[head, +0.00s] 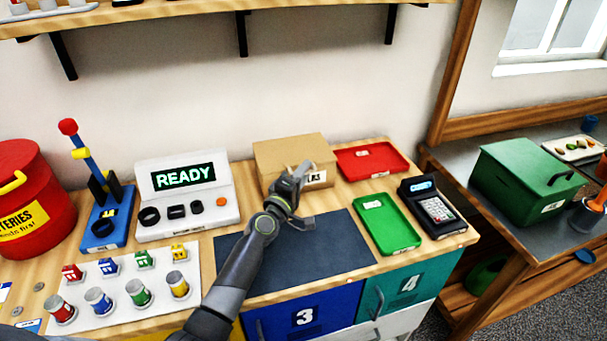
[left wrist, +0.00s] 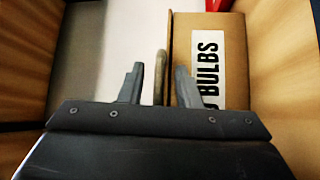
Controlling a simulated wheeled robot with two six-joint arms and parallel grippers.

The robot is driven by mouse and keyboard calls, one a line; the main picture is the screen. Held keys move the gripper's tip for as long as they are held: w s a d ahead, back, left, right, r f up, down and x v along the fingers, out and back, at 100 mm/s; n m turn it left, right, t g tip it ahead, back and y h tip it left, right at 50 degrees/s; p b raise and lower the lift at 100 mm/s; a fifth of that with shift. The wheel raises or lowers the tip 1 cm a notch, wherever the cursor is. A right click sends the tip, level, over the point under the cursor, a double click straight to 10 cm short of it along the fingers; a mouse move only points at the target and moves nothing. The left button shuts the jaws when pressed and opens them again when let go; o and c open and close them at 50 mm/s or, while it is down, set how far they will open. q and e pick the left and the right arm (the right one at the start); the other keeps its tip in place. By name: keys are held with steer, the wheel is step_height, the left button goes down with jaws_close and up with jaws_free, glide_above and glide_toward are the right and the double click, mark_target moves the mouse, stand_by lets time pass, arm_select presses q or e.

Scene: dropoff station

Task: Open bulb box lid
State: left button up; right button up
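The bulb box (head: 285,152) is a tan cardboard box on the bench against the wall. Its top looks closed. Its white label is partly covered by my left gripper (head: 307,195) in the head view. In the left wrist view the box (left wrist: 180,60) shows with its BULBS label to the right. My left gripper (left wrist: 158,82) has its two fingers apart there. A narrow tan upright piece (left wrist: 160,72), perhaps a lid tab or handle, shows between them; I cannot tell whether they touch it. My right gripper is not in view.
A red tray (head: 370,162), a green tray (head: 386,225) and a card terminal (head: 435,210) stand to the right. The READY display (head: 185,178) stands left. The dark mat (head: 330,250) in front is bare apart from my arm over it.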

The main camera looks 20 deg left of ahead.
arm_select(q)
steer(key=shift+w, duration=0.15)
jaws_close()
steer(key=shift+r, duration=0.15)
stand_by(0.4)
